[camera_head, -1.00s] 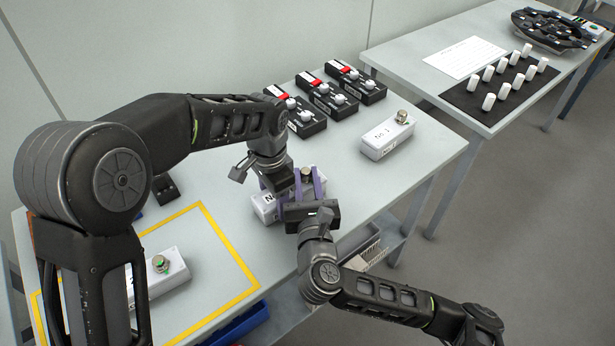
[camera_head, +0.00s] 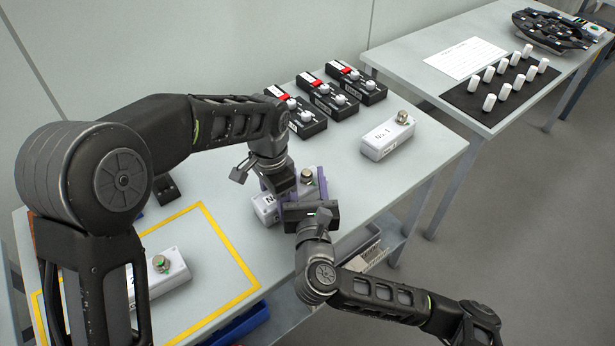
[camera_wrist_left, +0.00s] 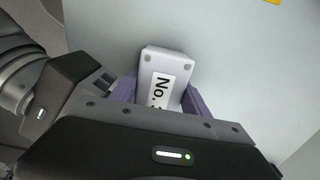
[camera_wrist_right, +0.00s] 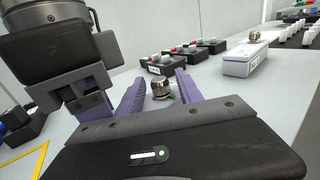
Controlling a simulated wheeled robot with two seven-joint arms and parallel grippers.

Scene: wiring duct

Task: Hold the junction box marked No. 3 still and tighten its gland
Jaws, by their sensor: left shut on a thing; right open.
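The white junction box No. 3 (camera_head: 265,208) stands on the table between my grippers, and its label reads "No." with a partly covered digit in the left wrist view (camera_wrist_left: 160,88). My left gripper (camera_head: 283,202) comes down from above and is shut on the box, with purple fingers on its sides. The metal gland (camera_head: 307,175) shows a bit of green at its base in the right wrist view (camera_wrist_right: 161,90). My right gripper (camera_head: 308,183) comes in low from the front. Its purple fingers are open, one on either side of the gland, apart from it.
White box No. 1 (camera_head: 387,142) stands to the right. Another white box with a gland (camera_head: 165,272) sits in the yellow outline (camera_head: 228,240) at left. Three black boxes (camera_head: 325,98) stand at the back. A side table (camera_head: 440,45) holds white cylinders on a black mat (camera_head: 470,100).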

